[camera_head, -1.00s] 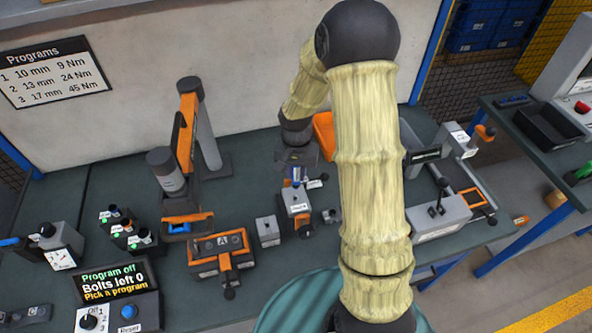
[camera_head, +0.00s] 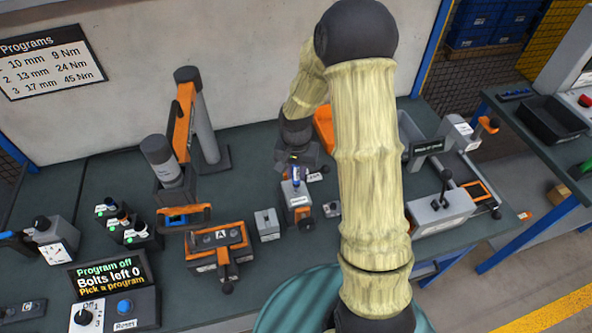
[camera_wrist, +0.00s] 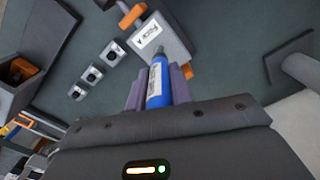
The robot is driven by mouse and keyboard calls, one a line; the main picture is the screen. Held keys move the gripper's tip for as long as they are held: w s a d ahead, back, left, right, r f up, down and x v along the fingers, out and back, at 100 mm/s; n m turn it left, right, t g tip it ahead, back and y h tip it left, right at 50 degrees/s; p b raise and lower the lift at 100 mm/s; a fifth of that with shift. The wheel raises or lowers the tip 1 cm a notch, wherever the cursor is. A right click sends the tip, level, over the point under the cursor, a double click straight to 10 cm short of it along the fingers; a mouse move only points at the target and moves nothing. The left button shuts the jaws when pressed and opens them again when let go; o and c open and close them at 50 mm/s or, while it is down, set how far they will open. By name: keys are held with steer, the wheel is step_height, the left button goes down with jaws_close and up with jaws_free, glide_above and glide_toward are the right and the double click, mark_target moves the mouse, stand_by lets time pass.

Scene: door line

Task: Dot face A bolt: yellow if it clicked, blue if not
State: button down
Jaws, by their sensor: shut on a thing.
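The fixture marked A (camera_head: 221,236), a grey block with orange edges and a black-handled clamp, sits on the bench left of centre. Bolt details on its face are too small to tell. My gripper (camera_head: 296,167) is right of and behind it, pointing down, its fingers partly hidden. It is shut on a blue marker (camera_wrist: 158,85), held between purple jaws in the wrist view. In the head view the marker (camera_head: 296,179) is just above a small grey holder block (camera_head: 297,200); I cannot tell whether it touches. No yellow marker can be made out.
A display (camera_head: 110,276) reads Program off, Bolts left 0, Pick a program. An upright tool on an orange stand (camera_head: 190,150) is behind fixture A. A small grey block (camera_head: 267,225) stands between fixture and holder. A lever device (camera_head: 440,212) is at right.

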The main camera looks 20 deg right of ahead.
steer(key=shift+f+b, duration=0.3)
steer(key=shift+f, duration=0.2)
stand_by(0.6)
steer(key=shift+r, duration=0.2)
steer(key=shift+r+p, duration=2.45)
steer(key=shift+r, duration=0.45)
steer(key=f+n, duration=0.1)
steer(key=w+f+n, duration=0.1)
steer(key=f+n, duration=0.1)
steer(key=w+f+n, duration=0.1)
steer(key=n, duration=0.1)
steer(key=shift+w+f, duration=0.2)
steer(key=shift+f, duration=0.2)
steer(key=shift+d, duration=0.2)
